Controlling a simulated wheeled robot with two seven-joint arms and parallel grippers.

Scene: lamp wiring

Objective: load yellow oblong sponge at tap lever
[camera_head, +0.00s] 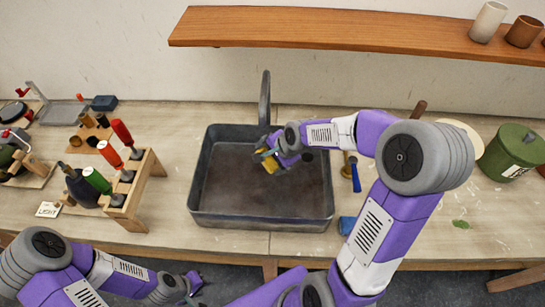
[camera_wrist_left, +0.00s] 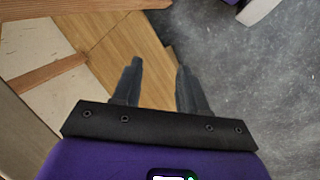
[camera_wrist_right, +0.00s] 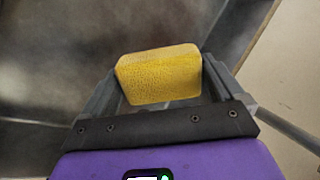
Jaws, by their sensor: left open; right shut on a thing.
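The yellow oblong sponge (camera_head: 270,164) is held by my right gripper (camera_head: 265,157) over the grey sink basin (camera_head: 262,222). In the right wrist view the sponge (camera_wrist_right: 160,75) sits between the two fingers, which are shut on it. The grey tap (camera_head: 265,100) rises at the back of the basin, just behind my right gripper. A separate lever on it cannot be made out. My left gripper (camera_head: 192,286) is low at the front, below the bench edge. In the left wrist view its fingers (camera_wrist_left: 157,85) are apart with nothing between them.
A wooden rack (camera_head: 140,195) with red- and green-handled tools stands left of the basin. A blue-handled tool (camera_head: 354,175) and a blue block (camera_head: 347,225) lie to its right. A green canister (camera_head: 512,152) stands far right. A wooden shelf (camera_head: 330,30) overhangs the back.

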